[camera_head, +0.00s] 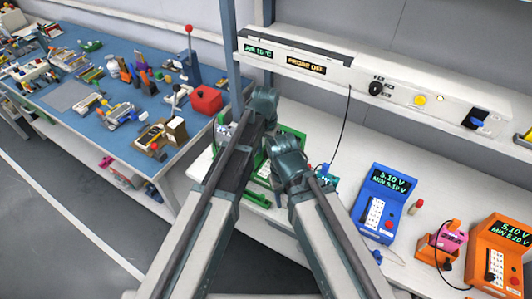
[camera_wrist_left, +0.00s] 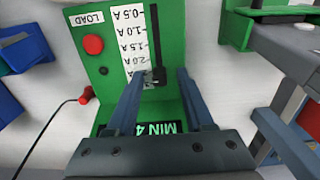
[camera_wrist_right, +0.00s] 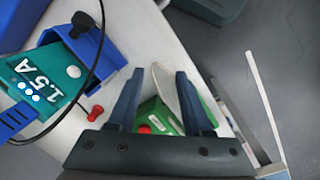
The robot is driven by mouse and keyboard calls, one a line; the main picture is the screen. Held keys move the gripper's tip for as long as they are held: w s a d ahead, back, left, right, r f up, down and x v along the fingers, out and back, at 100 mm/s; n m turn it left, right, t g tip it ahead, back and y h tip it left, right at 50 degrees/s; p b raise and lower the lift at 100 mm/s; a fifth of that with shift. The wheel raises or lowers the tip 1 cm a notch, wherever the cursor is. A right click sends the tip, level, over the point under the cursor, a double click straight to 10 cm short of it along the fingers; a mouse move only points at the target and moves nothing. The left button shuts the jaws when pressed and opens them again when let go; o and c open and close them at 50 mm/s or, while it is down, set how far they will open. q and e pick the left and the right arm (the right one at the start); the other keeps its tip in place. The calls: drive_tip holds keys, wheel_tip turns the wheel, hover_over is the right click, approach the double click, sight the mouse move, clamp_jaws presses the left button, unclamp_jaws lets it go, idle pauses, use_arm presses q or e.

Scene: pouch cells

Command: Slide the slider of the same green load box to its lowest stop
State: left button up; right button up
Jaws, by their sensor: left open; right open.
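The green load box (camera_wrist_left: 90,45) fills the middle of the left wrist view, with a current scale, a dark vertical slot and a red button (camera_wrist_left: 93,44). Its dark slider (camera_wrist_left: 157,76) shows low on the scale, near the 2.0 A mark. My left gripper (camera_wrist_left: 162,76) is open, with a fingertip on each side of the slider; contact cannot be told. Part of the display below shows "MIN 4"; my gripper hides the rest. In the head view my arms cover much of the green equipment (camera_head: 293,133). My right gripper (camera_wrist_right: 165,72) is open and empty, with a green box (camera_wrist_right: 158,113) beyond its fingers.
A blue meter (camera_head: 383,195) and an orange meter (camera_head: 500,250) stand right on the white bench. A shelf unit (camera_head: 380,80) runs above. A thin black cable (camera_head: 347,125) hangs near my arms. A blue-topped table (camera_head: 75,100) with many objects stands left.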

use_arm(q)
clamp_jaws()
idle(1.4)
